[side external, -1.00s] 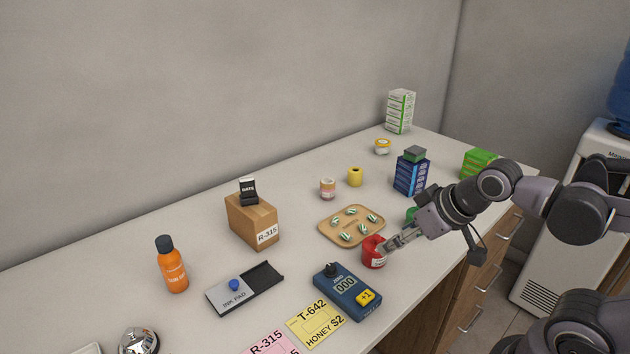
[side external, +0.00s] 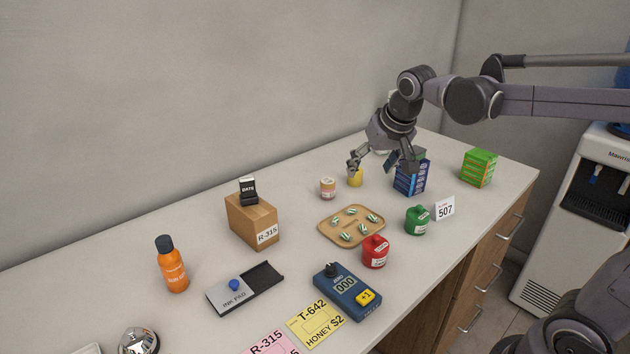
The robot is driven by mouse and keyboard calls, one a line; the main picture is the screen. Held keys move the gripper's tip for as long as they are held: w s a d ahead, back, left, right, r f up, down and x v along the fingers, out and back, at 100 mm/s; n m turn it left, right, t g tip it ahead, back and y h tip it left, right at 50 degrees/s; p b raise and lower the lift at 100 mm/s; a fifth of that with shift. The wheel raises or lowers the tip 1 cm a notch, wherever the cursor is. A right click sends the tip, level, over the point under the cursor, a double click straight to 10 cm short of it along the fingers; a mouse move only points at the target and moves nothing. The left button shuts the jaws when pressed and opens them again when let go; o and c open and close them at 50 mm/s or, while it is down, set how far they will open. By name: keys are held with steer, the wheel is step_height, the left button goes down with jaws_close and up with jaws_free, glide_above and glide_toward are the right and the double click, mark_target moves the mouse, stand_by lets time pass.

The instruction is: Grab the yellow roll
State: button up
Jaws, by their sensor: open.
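The yellow roll (side external: 355,180) stands upright on the counter toward the back, between a small pinkish jar and a dark blue box stack. My gripper (side external: 358,166) is open and reaches down over the roll from the upper right. Its fingers cover part of the roll's top. I cannot tell whether the fingers touch the roll or straddle it.
The small jar (side external: 328,188) stands close on the left of the roll. The blue box stack (side external: 412,176) stands close on the right, partly behind my gripper. A tan tray with capsules (side external: 325,229), a red jar (side external: 375,252) and a green jar (side external: 417,221) are nearer the front.

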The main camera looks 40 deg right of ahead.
steer(key=w+d+f+m+g+h, duration=0.15)
steer(key=w+d+m, duration=0.25)
steer(key=w+d, duration=0.5)
steer(key=w+d+f+m, duration=0.1)
steer(key=w+d+f, duration=0.2)
steer(key=w+f, duration=0.1)
steer(key=w+d+f+m+g, duration=0.1)
steer(key=w+d+f+m, duration=0.1)
steer(key=w+d+f, duration=0.2)
steer(key=w+d+f+m+g+h, duration=0.1)
steer(key=w+d+f, duration=0.3)
steer(key=f, duration=0.5)
steer(key=shift+w+m, duration=0.15)
steer(key=shift+m, duration=0.35)
steer(key=c, duration=1.2)
